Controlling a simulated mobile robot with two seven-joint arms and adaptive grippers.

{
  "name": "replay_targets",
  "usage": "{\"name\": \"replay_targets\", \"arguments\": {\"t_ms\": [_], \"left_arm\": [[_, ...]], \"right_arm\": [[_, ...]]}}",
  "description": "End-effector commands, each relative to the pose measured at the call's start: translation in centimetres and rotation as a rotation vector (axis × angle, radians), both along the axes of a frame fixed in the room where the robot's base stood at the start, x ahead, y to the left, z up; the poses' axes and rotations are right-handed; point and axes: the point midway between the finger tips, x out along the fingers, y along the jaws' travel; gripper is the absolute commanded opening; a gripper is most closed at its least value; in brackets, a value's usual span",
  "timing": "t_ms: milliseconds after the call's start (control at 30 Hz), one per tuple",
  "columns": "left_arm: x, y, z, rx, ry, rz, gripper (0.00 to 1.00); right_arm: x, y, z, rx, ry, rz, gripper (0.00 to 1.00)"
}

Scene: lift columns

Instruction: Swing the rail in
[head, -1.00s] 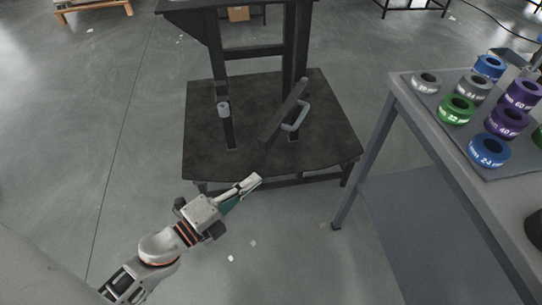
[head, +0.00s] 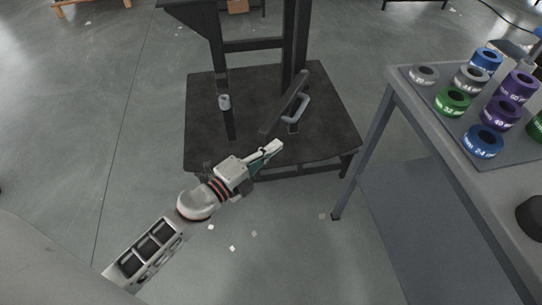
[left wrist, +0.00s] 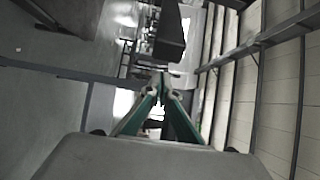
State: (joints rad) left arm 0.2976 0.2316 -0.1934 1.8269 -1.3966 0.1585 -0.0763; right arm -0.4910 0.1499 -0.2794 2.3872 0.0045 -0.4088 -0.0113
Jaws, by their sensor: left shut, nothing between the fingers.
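The rail (head: 284,103) is a dark bar with a grey loop handle (head: 296,109) on its right side. In the head view it slants out from the right post of a black stand (head: 217,147). My left gripper (head: 276,149) is shut and empty, just below the near end of the rail and apart from the handle. In the left wrist view my shut fingertips (left wrist: 162,80) point towards a dark bar end (left wrist: 169,38), which seems to be the rail. My right gripper is in neither view.
A grey cylinder (head: 224,101) sits on the left post of the stand. A grey table (head: 444,124) on the right carries several coloured rings, among them a green ring (head: 452,102) and a blue ring (head: 482,141).

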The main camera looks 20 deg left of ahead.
Motion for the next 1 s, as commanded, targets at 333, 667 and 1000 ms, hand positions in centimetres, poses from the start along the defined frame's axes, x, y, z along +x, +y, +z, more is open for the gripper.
{"name": "replay_targets", "arguments": {"t_ms": [333, 667, 1000], "left_arm": [[0.0, 2.0, -0.2, -0.001, 0.003, -0.002, 0.0], [0.0, 2.0, -0.2, -0.001, 0.003, -0.004, 0.0], [-0.3, 3.6, -0.7, 0.002, 0.008, -0.075, 0.0]], "right_arm": [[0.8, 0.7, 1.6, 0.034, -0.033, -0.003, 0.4], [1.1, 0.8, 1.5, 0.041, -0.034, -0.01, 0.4], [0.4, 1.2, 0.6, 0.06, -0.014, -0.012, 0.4]]}}
